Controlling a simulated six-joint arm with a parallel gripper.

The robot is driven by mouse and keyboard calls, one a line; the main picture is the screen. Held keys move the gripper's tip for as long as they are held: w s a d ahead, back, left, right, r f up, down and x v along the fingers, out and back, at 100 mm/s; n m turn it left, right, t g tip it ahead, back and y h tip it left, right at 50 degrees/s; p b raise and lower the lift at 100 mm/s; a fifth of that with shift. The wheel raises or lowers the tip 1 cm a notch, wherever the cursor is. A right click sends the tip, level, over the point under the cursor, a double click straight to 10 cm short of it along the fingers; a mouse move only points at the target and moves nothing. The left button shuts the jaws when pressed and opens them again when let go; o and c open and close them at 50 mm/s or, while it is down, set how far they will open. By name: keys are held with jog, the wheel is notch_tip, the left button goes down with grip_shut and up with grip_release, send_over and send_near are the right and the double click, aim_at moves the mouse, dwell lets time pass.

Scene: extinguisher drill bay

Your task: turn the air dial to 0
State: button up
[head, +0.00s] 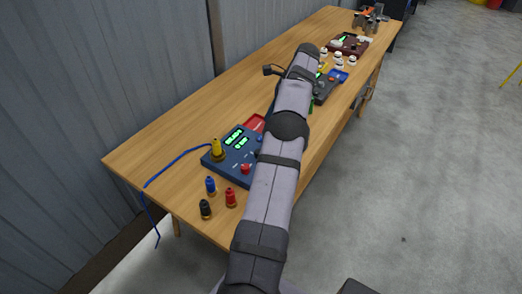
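No dial can be made out clearly as the air dial, and no label is readable at this size. A blue panel (226,167) with green lit displays (236,138) lies on the near part of the table, its right side hidden behind my arm. It carries a yellow knob-like piece (217,148) and a red knob (246,169). A grey panel (325,88) lies further back, partly covered by my arm, and a dark red panel (348,44) lies further still. My arm stretches over the table; my gripper does not show and seems hidden behind it.
Blue (210,186), red (230,197) and black (205,209) small pieces stand near the table's front end. A blue cable (178,160) hangs over the left edge. White-topped pieces (338,59) stand further back. The wooden table (165,125) is bare along the corrugated wall.

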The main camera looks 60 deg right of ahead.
jog(key=shift+h, duration=0.4)
jog(key=shift+s+d+f+p+x, duration=0.15)
jog(key=shift+s+p+x, duration=0.25)
jog(key=shift+x, duration=1.9)
jog(key=shift+s+f+p+x, duration=0.1)
jog(key=shift+s+p+x, duration=0.25)
jog(key=shift+x, duration=1.95)
jog(key=shift+s+d+f+p+x, duration=0.2)
jog(key=shift+p+x, duration=0.25)
jog(key=shift+x, duration=1.85)
jog(key=shift+a, duration=0.15)
jog(key=c, duration=1)
